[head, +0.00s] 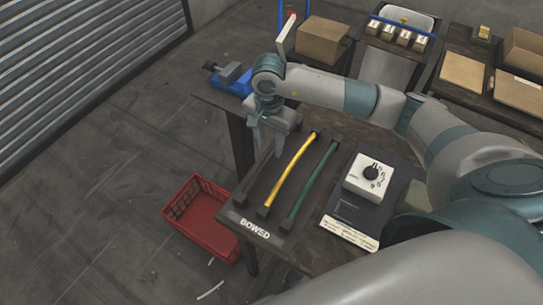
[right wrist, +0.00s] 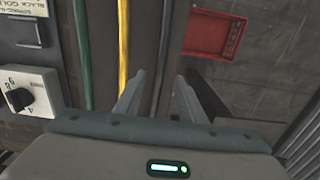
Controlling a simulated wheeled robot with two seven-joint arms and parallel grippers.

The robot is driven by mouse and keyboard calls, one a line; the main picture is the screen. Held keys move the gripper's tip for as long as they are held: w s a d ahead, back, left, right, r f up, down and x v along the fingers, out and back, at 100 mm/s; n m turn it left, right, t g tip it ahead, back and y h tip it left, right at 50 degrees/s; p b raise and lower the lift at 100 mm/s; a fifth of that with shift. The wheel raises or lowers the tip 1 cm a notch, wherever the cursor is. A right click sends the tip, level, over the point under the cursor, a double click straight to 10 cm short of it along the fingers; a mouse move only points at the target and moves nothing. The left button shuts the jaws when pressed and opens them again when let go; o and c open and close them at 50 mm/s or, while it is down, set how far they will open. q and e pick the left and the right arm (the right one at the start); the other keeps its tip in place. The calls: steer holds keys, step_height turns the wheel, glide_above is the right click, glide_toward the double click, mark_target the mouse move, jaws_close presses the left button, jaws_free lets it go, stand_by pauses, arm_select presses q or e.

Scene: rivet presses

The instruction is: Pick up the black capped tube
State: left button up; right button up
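The black capped tube (head: 252,178) lies on the dark mat marked BOWED (head: 248,221), left of a yellow tube (head: 289,173) and a green tube (head: 314,178), both with dark end caps. My right gripper (head: 268,150) points down over the black tube's far part and hides some of it. In the right wrist view the two fingers (right wrist: 160,92) are apart, with a dark strip between them, right of the yellow tube (right wrist: 123,45). I cannot tell there whether the fingers reach down beside the tube. My left gripper is not in view.
A red crate (head: 203,213) stands on the floor left of the table. A white dial box (head: 368,177) sits right of the tubes. A blue vise (head: 232,80) is at the table's far left corner. A cardboard box (head: 321,40) stands behind my right arm.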

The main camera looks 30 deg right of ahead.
mark_target(271, 156)
steer(key=shift+s+d+f+p, duration=0.1)
steer(key=shift+s+f+p, duration=0.05)
steer(key=shift+f+p, duration=0.15)
step_height(271, 156, down, 3)
steer(key=shift+s+d+r+p, duration=0.1)
steer(key=shift+p, duration=0.6)
steer(key=shift+f, duration=0.45)
jaws_close()
